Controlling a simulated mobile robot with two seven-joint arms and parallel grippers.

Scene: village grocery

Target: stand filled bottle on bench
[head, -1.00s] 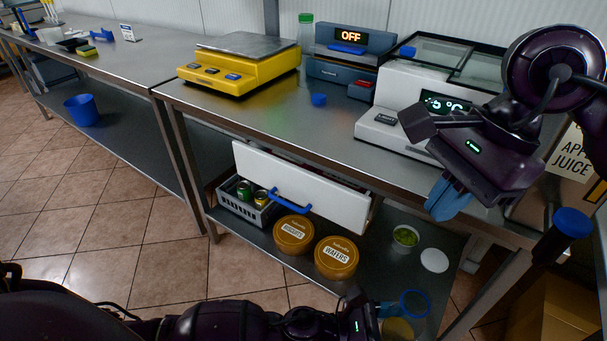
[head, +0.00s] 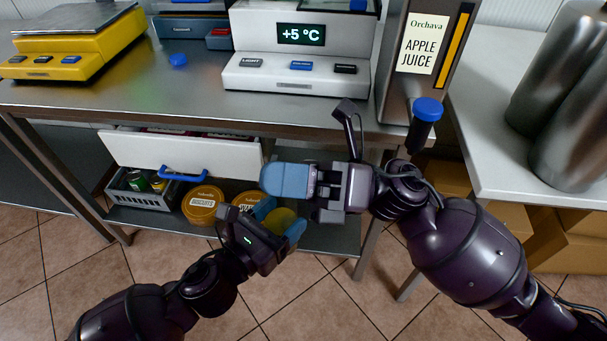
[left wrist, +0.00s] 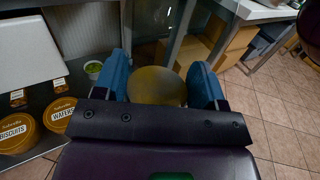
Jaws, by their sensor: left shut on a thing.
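My left gripper (head: 283,219) is shut on the filled bottle (head: 284,223), of which only a rounded yellow part shows between its blue fingers. The left wrist view shows this bottle (left wrist: 157,86) as a yellow-brown round shape between both fingers. The bottle is in front of the bench (head: 220,105), apart from its top and lower than it. My right gripper (head: 275,180) is just above and partly in front of the left one. Its blue fingers overlap in the picture, so its opening is hidden.
On the bench are a yellow scale (head: 75,45), a small blue cap (head: 178,60) and a white unit reading +5 °C (head: 300,75). The juice dispenser (head: 415,60) stands right. An open white drawer (head: 165,150) juts out below. Bare bench top lies before the scale.

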